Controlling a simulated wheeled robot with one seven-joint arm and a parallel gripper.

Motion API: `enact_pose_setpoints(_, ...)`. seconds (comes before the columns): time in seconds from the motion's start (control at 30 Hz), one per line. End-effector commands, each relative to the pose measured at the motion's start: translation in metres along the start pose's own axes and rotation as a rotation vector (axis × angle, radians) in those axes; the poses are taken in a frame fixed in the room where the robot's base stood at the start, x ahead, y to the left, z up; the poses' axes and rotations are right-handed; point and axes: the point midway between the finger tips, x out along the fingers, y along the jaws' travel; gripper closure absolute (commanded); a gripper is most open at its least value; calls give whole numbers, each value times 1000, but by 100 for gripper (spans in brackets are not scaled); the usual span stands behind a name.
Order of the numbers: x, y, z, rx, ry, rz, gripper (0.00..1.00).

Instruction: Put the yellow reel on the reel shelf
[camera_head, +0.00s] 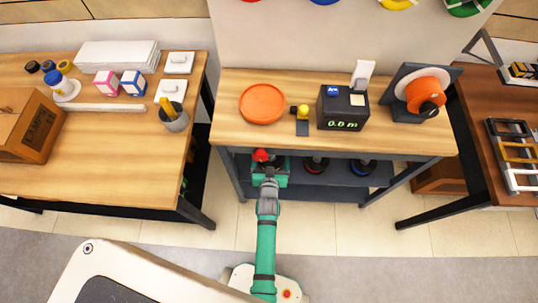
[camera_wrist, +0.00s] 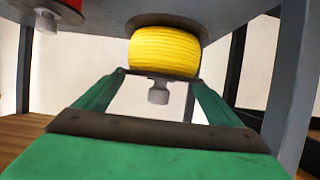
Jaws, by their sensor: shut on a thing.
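The yellow reel (camera_wrist: 164,50) shows in the wrist view between the tips of my gripper (camera_wrist: 157,88), with dark flanges and a grey knob on its near end. My gripper's green fingers are shut on it. The wrist picture seems to be upside down, with the reel against or close to a grey shelf surface (camera_wrist: 225,12). In the head view my gripper (camera_head: 268,172) reaches under the front edge of the middle table, at the left end of the lower grey shelf (camera_head: 310,190). The yellow reel is hidden there.
The tabletop (camera_head: 230,125) above holds an orange plate (camera_head: 262,103) and a black display box (camera_head: 342,108). Grey table legs (camera_head: 232,176) flank the shelf.

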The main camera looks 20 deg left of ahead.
Motion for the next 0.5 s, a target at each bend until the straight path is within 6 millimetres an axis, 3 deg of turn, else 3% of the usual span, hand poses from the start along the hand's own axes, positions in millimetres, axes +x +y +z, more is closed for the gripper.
enact_pose_setpoints(0.23, 43, -8, 24, 1, 1, 1, 48)
enact_pose_setpoints(0.5, 58, -12, 33, 1, 2, 0, 48)
